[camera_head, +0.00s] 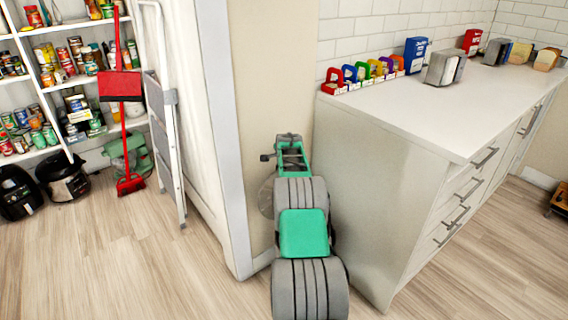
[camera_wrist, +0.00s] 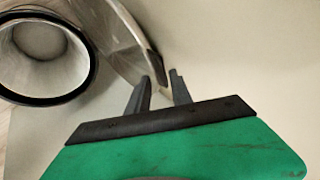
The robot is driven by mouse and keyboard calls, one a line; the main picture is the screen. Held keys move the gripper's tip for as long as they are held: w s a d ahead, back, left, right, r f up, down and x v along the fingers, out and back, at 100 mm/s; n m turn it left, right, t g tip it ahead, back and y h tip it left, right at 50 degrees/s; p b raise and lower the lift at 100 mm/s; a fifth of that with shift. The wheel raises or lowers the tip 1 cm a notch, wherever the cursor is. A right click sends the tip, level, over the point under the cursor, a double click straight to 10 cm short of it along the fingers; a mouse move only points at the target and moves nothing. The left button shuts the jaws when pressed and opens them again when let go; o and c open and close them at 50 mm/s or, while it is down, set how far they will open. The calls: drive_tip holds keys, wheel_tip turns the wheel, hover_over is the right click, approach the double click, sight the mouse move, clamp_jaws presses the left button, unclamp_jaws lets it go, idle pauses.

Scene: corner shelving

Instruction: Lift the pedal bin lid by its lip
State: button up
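The pedal bin's round metal body (camera_wrist: 35,58) is at the left of the wrist view, with a black rim and its grey inside showing. Its shiny metal lid (camera_wrist: 112,42) is swung clear of the opening and tilted up beside it. The lid's dark lip (camera_wrist: 152,62) lies close to my fingertips. My gripper (camera_wrist: 161,76) is open, with a gap between its two fingers. I cannot tell whether a finger touches the lip. In the head view, my gripper (camera_head: 290,138) is low by the wall, and a grey round part of the bin (camera_head: 265,198) shows left of my arm, which hides most of it.
A white-topped cabinet (camera_head: 400,150) stands close on the right, with dispensers and coloured items on top. A white wall end (camera_head: 222,150) is on the left. Farther left are a stepladder (camera_head: 165,110), a red broom (camera_head: 120,87) and pantry shelves. Wooden floor (camera_head: 130,260) is clear at front left.

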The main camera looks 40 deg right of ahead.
drive_tip(key=v, duration=0.7)
drive_tip(key=shift+s+a+r+p, duration=0.15)
drive_tip(key=shift+s+r+p, duration=0.15)
drive_tip(key=shift+p, duration=0.1)
drive_tip(key=s+a+r+n+y+p, duration=0.1)
drive_tip(key=s+a+r+n+p, duration=0.15)
drive_tip(key=a+r, duration=0.45)
drive_tip(key=s+a+r+n+y+p, duration=0.1)
drive_tip(key=a+r+n+p, duration=0.25)
drive_tip(key=a, duration=0.65)
drive_tip(key=s+a+r+n+y+p, duration=0.1)
drive_tip(key=s+a+r+n+p, duration=0.1)
drive_tip(key=a+r+p, duration=0.35)
drive_tip(key=s+a+r+n+g+p, duration=0.1)
drive_tip(key=s+a+n, duration=0.3)
drive_tip(key=s+a, duration=0.4)
drive_tip(key=s+a+r+n+g+y+p, duration=0.1)
drive_tip(key=s+a+r+n+p, duration=0.2)
drive_tip(key=s+a, duration=0.5)
drive_tip(key=s+a+r+n+g+y+p, duration=0.1)
drive_tip(key=s+a+r+n+p, duration=0.1)
drive_tip(key=s+a+n, duration=0.3)
drive_tip(key=s+a+p, duration=0.1)
drive_tip(key=s+a, duration=0.2)
drive_tip(key=s, duration=0.1)
drive_tip(key=shift+s+g, duration=0.15)
drive_tip(key=shift+g, duration=0.15)
